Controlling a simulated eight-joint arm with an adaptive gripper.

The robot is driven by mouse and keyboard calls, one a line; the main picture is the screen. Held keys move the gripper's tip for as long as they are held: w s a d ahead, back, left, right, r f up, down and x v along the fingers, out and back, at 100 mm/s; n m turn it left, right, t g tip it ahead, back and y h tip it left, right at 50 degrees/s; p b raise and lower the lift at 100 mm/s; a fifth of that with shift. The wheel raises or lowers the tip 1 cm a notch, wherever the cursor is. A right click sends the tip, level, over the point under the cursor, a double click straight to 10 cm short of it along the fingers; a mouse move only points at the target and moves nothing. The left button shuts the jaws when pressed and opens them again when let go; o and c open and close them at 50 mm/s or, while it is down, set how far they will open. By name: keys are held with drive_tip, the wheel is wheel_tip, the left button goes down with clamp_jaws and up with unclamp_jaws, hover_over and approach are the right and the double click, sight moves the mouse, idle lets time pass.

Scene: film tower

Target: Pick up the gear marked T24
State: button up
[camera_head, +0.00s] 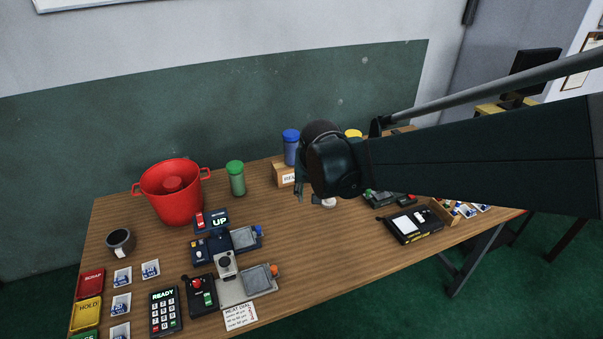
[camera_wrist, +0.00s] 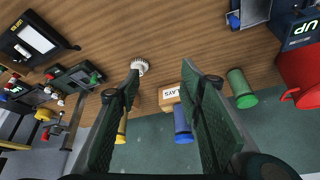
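A small white gear (camera_wrist: 139,66) lies on the wooden table near the far end of one finger in the wrist view. Its marking is too small to read. In the head view a pale round piece, apparently the gear (camera_head: 328,202), shows just below my gripper (camera_head: 311,196), partly hidden by it. In the wrist view my gripper (camera_wrist: 160,72) is open, its two fingers wide apart with nothing between them but table and things farther off. The gear is apart from the fingers, close to the left finger's tip.
A wooden block (camera_head: 284,174) with a label stands behind, near blue (camera_head: 291,147), green (camera_head: 236,178) and yellow (camera_head: 353,133) canisters. A red bucket (camera_head: 172,190) is at left. Small devices (camera_head: 228,262) fill the front left. A black device (camera_head: 412,224) lies right. Mid-table is clear.

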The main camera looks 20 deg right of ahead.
drive_tip(key=w+d+f+m+g+h+p, duration=0.1)
drive_tip(key=w+d+f+m+p, duration=0.3)
drive_tip(key=w+d+f, duration=0.7)
wheel_tip(320, 180, down, 2)
drive_tip(key=shift+w+f+m+g+p, duration=0.2)
drive_tip(key=shift+w+m+g+p, duration=0.3)
drive_tip(key=shift+w, duration=0.55)
drive_tip(key=shift+x, duration=1.3)
drive_tip(key=shift+d+f, duration=0.15)
drive_tip(key=shift+b+x, duration=0.75)
drive_tip(key=shift+x, duration=1.65)
drive_tip(key=shift+d, duration=0.25)
